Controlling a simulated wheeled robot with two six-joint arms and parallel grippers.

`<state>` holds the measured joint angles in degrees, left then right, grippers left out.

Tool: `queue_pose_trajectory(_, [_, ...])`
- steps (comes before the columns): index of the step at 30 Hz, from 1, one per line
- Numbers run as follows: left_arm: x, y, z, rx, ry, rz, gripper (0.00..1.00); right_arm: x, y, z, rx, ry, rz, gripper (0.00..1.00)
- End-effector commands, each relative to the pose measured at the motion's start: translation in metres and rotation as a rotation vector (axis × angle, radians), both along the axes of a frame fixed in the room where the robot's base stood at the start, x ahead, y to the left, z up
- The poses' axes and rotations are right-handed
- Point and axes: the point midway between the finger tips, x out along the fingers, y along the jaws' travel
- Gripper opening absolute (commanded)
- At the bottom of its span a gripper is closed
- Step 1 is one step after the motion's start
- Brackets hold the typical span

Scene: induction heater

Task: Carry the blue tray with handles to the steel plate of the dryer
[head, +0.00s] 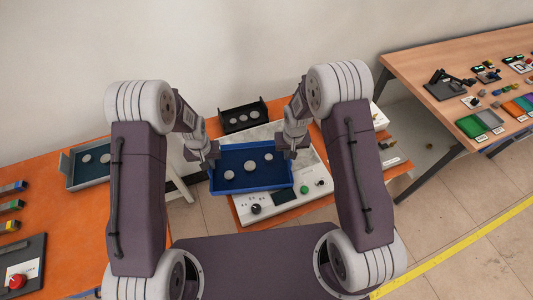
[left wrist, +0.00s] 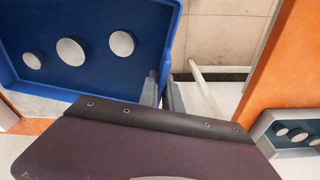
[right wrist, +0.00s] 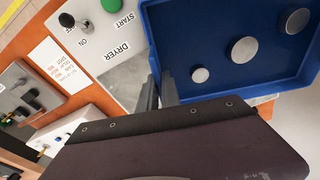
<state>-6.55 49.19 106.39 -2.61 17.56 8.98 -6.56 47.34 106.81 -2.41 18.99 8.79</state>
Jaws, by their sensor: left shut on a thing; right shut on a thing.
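The blue tray (head: 232,181) holds three grey discs and is level in the head view, over the left and middle part of the dryer (head: 285,207). My left gripper (head: 211,162) is shut on the tray's left side. My right gripper (head: 287,154) is shut on its right side. In the left wrist view the tray (left wrist: 95,83) is beside the fingers (left wrist: 163,92); in the right wrist view the tray (right wrist: 215,20) is too (right wrist: 160,92). The steel plate is mostly hidden under the tray. I cannot tell whether the tray touches it.
A grey tray (head: 68,170) with discs sits on the orange table (head: 75,215) at left. A black tray (head: 243,128) stands behind the dryer. The dryer's green START button (head: 304,190) and black knob (head: 255,209) are at its front. A wooden table (head: 420,55) stands at right.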

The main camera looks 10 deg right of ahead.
Motion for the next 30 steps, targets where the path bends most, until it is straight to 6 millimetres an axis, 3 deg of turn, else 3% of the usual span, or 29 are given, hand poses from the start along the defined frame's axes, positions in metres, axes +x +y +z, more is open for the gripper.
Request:
queue_pose_trajectory(2, [0.001,0.0,-0.012,0.0,-0.002,0.001,0.0,0.0,0.0,-0.012,0.0,0.0,0.0,0.0])
queue_pose_trajectory(3, [0.0,0.0,-0.007,0.0,-0.001,0.001,0.17,0.0,0.0,-0.008,0.0,0.001,0.0,0.16])
queue_pose_trajectory(5, [0.0,0.0,-0.006,0.0,-0.001,0.001,0.3,0.0,0.0,-0.007,0.0,0.001,0.0,0.29])
queue_pose_trajectory(15, [0.0,0.0,-0.002,0.0,-0.002,0.0,0.3,0.0,0.0,-0.006,0.0,0.0,0.0,0.29])
queue_pose_trajectory(17, [0.0,0.0,0.006,0.0,-0.004,0.0,0.3,0.0,0.0,-0.006,0.0,0.0,0.0,0.29])
queue_pose_trajectory(27, [-0.01,0.0,0.088,-0.001,-0.007,0.0,0.3,0.0,0.0,-0.006,0.0,0.0,0.0,0.29])
queue_pose_trajectory(30, [-0.013,0.0,0.103,-0.001,-0.004,0.001,0.3,0.0,0.0,-0.006,0.0,0.0,0.0,0.29])
